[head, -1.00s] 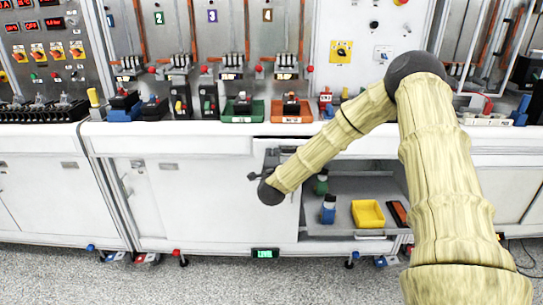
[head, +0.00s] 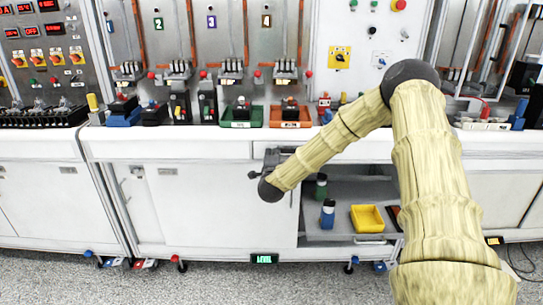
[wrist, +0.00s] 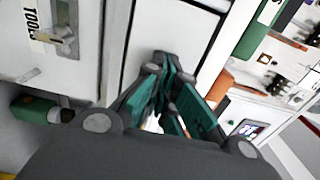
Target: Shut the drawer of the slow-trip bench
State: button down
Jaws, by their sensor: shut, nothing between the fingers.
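The slow-trip bench seems to be the middle white bench (head: 170,147).
Under the drawer is an open shelf (head: 345,190) with a blue bottle (head: 327,213), a green bottle (head: 321,185) and a yellow bin (head: 367,217). A green tray (head: 241,122) and an orange tray (head: 290,123) stand on the countertop. A "TOOL" label (wrist: 42,30) shows beside a latch.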

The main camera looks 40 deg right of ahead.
jog(key=b+v, duration=0.1)
jog(key=v, duration=1.2)
jog(key=s+d+f+t+h+b, duration=0.1)
jog(key=s+d+f+t+b, duration=0.15)
jog(key=s, duration=0.65)
jog(key=d+f+p+x, duration=0.1)
jog(key=p+x, duration=0.1)
jog(key=x, duration=1.2)
jog(key=shift+s+f+g, duration=0.2)
jog(key=shift+g, duration=0.15)
